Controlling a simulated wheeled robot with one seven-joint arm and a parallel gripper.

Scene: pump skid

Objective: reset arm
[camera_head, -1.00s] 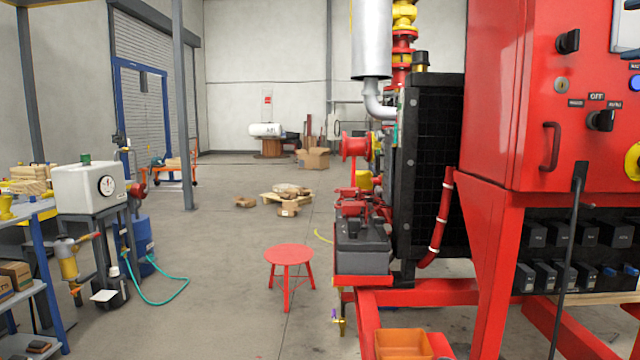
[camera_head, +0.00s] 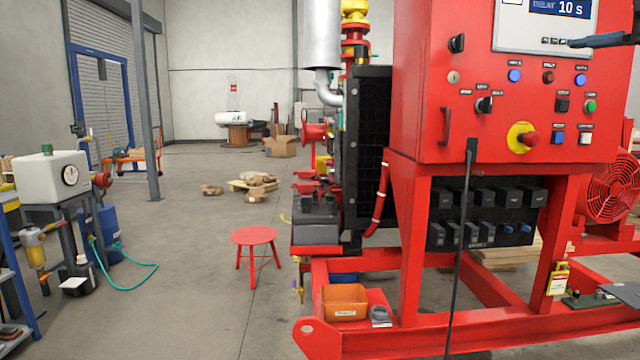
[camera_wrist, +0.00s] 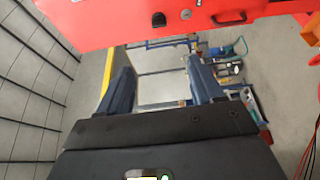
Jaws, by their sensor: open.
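My gripper (camera_wrist: 163,75) is open in the wrist view. Its two dark blue fingers stand apart with nothing between them. The red control cabinet (camera_wrist: 100,22) crosses the top of that view, beyond the fingertips, with a knob and a black handle showing. In the head view the cabinet (camera_head: 425,75) stands right of centre, with knobs, lit buttons and a display reading 10 s. A dark blue part, likely of my gripper (camera_head: 603,41), enters from the right edge in front of the cabinet's upper right. The rest of my arm is mostly out of view there.
A red stool (camera_head: 254,237) stands on open floor left of the red skid frame (camera_head: 395,340). An orange bin (camera_head: 345,303) sits on the frame. A white tank (camera_head: 50,176) and blue drum (camera_head: 98,232) are at left, with a green hose on the floor.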

